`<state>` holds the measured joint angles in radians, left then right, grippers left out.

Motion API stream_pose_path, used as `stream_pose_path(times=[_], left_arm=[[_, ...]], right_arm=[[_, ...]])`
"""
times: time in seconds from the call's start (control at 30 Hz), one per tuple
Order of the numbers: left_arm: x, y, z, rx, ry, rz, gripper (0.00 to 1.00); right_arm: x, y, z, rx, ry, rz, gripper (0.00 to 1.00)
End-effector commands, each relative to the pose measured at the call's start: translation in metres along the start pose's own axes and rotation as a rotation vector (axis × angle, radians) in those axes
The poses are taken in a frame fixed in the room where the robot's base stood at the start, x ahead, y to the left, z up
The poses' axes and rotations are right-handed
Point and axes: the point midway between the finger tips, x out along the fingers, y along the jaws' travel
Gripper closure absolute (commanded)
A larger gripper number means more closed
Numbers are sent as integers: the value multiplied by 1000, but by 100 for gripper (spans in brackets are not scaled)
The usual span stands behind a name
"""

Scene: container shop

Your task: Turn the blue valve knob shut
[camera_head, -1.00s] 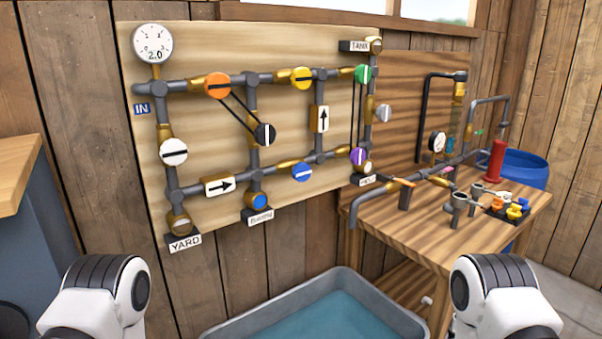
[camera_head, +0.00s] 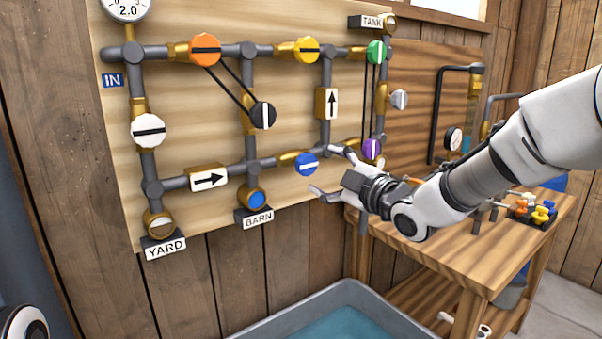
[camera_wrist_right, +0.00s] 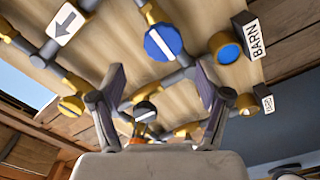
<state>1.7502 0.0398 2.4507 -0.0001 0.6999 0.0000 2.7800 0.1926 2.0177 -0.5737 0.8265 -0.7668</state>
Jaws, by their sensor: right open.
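The blue valve knob (camera_head: 306,163) is on the lower pipe of the wall board. Its white stripe lies near level, rising slightly to the right, roughly along the pipe. My right gripper (camera_head: 324,170) is open and empty, just right of the knob, its fingers pointing toward it. I cannot tell from the head view whether a finger touches it. In the right wrist view the blue knob (camera_wrist_right: 163,43) shows beyond and between the open fingertips (camera_wrist_right: 160,77), apparently clear of both. My left gripper is out of view.
Nearby are the purple knob (camera_head: 371,149), the black knob (camera_head: 263,115) linked by rods to the orange knob (camera_head: 205,50), and the BARN outlet (camera_head: 257,199). A grey water trough (camera_head: 262,329) is below. A wooden workbench (camera_head: 440,255) stands right. Open space lies before the board.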

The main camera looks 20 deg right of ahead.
Motion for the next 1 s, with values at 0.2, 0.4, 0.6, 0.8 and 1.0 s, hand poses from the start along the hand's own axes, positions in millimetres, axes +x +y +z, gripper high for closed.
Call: stream_pose_path(times=[0.2,0.4,0.6,0.8,1.0], left_arm=[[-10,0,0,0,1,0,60],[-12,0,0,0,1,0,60],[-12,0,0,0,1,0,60],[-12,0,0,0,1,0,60],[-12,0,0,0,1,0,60]], right_arm=[[43,-1,0,-2,-1,-4,24],[66,-1,0,2,-2,-3,24],[68,-2,1,3,-2,-3,24],[68,-2,1,3,-2,-3,84],[67,-2,1,4,-2,-3,85]])
